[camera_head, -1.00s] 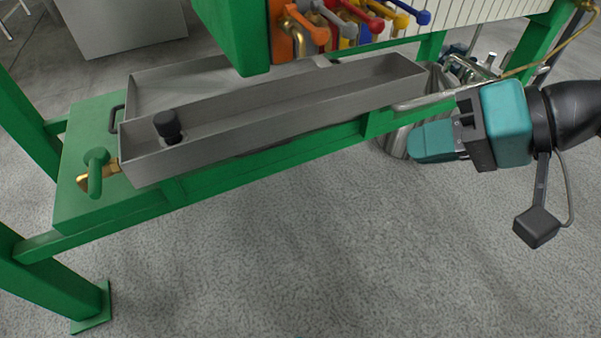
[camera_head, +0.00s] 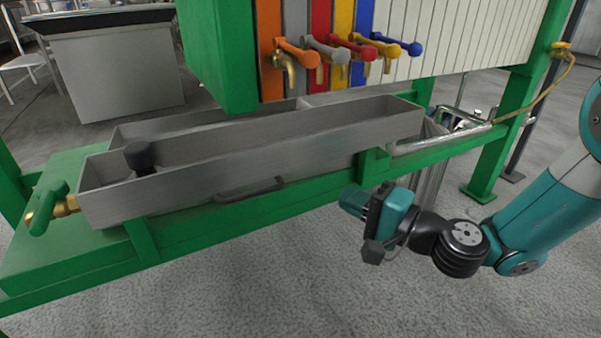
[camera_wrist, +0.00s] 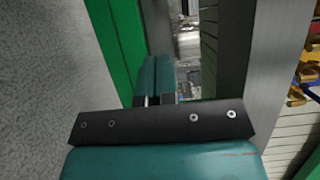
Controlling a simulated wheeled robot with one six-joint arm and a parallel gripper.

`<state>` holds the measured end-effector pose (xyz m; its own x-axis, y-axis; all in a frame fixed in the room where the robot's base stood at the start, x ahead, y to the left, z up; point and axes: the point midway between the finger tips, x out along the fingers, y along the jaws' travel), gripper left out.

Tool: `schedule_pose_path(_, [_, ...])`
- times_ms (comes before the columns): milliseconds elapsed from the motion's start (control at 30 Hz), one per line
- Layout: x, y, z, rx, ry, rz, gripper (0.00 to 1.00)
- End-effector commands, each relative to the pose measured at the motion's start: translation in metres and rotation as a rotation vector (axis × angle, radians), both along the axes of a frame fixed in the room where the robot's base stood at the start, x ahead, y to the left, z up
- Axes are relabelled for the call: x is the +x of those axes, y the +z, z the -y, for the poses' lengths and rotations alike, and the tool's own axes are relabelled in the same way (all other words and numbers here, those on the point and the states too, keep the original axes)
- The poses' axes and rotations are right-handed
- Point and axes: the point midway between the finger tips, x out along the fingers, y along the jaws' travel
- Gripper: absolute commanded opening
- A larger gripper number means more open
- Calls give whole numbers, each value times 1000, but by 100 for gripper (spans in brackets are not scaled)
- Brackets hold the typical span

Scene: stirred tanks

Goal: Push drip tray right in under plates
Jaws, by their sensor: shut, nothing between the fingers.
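A long grey metal drip tray (camera_head: 330,147) lies on the green frame and sticks out in front of the pale plates (camera_head: 440,45). It has a dark handle (camera_head: 250,190) on its near long side. A second grey trough (camera_head: 200,118) lies behind it, partly under the green end block. My gripper (camera_head: 350,201) is shut and empty, in front of and below the near tray's right part, apart from it. In the wrist view its closed teal fingers (camera_wrist: 153,75) point between the green rail (camera_wrist: 118,45) and a grey metal wall (camera_wrist: 250,60), probably the tray's.
A black knob-like piece (camera_head: 140,157) stands in the near tray's left end. A green-handled brass valve (camera_head: 50,207) is at the left. Coloured taps (camera_head: 345,48) hang above the trays. A metal vessel (camera_head: 430,165) stands under the frame. The floor in front is clear.

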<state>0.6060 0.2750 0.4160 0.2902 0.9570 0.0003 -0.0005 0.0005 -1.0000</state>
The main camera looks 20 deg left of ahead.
Motion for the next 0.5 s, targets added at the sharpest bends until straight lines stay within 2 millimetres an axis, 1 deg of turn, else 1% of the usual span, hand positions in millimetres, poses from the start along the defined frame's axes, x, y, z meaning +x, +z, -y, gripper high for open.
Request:
schedule_pose_path(33, [1,8,-5,-1,1,-2,0])
schedule_pose_path(367, [10,6,-39,-1,2,1,0])
schedule_pose_path(400, [12,-3,-49,1,6,8,0])
schedule_pose_path(467, [16,-3,-60,3,5,8,0])
schedule_pose_path(500, [14,-4,-67,2,4,5,0])
